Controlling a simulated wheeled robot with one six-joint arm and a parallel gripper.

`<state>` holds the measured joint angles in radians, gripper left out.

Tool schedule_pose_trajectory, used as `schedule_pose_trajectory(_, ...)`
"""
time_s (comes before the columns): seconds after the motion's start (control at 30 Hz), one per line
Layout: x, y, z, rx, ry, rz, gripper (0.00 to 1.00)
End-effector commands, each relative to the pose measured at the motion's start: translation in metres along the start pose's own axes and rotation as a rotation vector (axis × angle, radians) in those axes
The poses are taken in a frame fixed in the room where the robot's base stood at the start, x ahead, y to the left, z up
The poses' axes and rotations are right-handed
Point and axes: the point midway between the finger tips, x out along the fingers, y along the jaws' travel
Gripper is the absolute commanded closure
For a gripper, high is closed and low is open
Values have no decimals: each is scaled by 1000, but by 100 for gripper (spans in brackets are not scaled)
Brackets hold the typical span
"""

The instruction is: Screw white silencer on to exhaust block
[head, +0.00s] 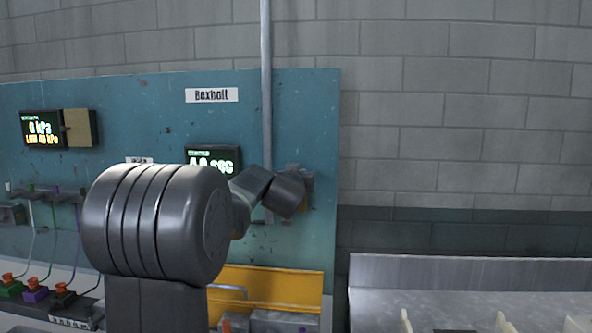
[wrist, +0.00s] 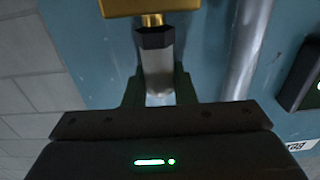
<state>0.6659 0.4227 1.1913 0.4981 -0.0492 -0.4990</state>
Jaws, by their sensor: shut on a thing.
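In the wrist view the white silencer (wrist: 157,72) is a pale cylinder with a dark hex collar (wrist: 154,38). My gripper (wrist: 158,88) is shut on its pale body, one dark finger on each side. The brass exhaust block (wrist: 150,6) is at the top edge, partly cut off. A short brass neck (wrist: 152,20) shows between the block and the collar, in line with the silencer. I cannot tell whether the threads are engaged. In the head view my arm hides the silencer and most of the block; my gripper (head: 288,194) is at the teal panel.
A grey vertical pipe (head: 267,90) runs close beside the block and also shows in the wrist view (wrist: 245,50). Lit displays (head: 214,158) are on the panel (head: 150,105). A yellow tray (head: 275,284) and a grey bench (head: 460,275) are below.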

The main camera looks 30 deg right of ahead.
Motion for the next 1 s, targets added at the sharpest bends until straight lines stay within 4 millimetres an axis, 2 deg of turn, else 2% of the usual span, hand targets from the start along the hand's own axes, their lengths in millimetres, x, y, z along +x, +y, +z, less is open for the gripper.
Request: schedule_pose_trajectory(1.0, 4, -2, -2, 5, 1, 50, 100)
